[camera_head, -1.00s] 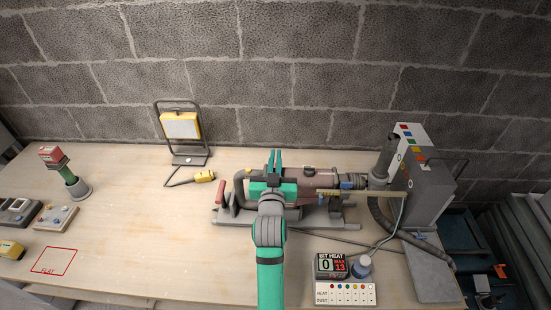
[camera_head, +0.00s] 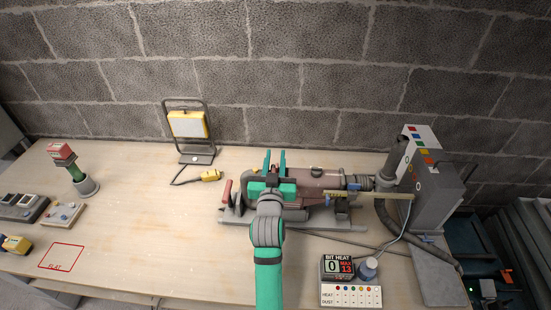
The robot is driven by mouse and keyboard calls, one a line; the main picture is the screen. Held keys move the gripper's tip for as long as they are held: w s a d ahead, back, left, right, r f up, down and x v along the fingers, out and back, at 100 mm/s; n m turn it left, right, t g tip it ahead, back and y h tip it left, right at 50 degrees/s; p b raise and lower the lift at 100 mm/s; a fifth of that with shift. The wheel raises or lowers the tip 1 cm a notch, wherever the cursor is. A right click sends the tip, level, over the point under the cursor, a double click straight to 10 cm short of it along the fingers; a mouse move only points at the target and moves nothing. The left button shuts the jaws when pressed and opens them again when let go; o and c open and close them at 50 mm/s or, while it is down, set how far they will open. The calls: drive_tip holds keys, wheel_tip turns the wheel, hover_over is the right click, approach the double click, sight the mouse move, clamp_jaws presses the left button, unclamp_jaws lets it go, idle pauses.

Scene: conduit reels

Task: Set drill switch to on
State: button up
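The drill (camera_head: 315,183), with a maroon body and grey front end, lies on a grey stand (camera_head: 345,221) at the middle right of the bench. I cannot make out the drill switch; my gripper hides part of the drill's rear.
A grey dust unit with hose (camera_head: 436,190) is at right. A work lamp (camera_head: 188,125) stands behind left. The bench's left middle is clear.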

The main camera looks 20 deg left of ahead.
drive_tip(key=shift+d, duration=0.2)
drive_tip(key=s+d, duration=0.2)
drive_tip(key=s, duration=0.8)
drive_tip(key=shift+s, duration=0.3)
drive_tip(key=s+d+f+m+g+h, duration=0.1)
drive_tip(key=s+d+f, duration=0.3)
drive_tip(key=s+f, duration=0.35)
drive_tip(key=s+d+f, duration=0.4)
drive_tip(key=s+f, duration=0.3)
drive_tip(key=s, duration=0.2)
drive_tip(key=s+d+h, duration=0.1)
drive_tip(key=s+d, duration=0.2)
drive_tip(key=s, duration=0.8)
drive_tip(key=s+d+m+g+h, duration=0.1)
drive_tip(key=s+d, duration=0.2)
drive_tip(key=s, duration=0.8)
drive_tip(key=shift+d+f, duration=0.35)
drive_tip(key=shift+f, duration=0.05)
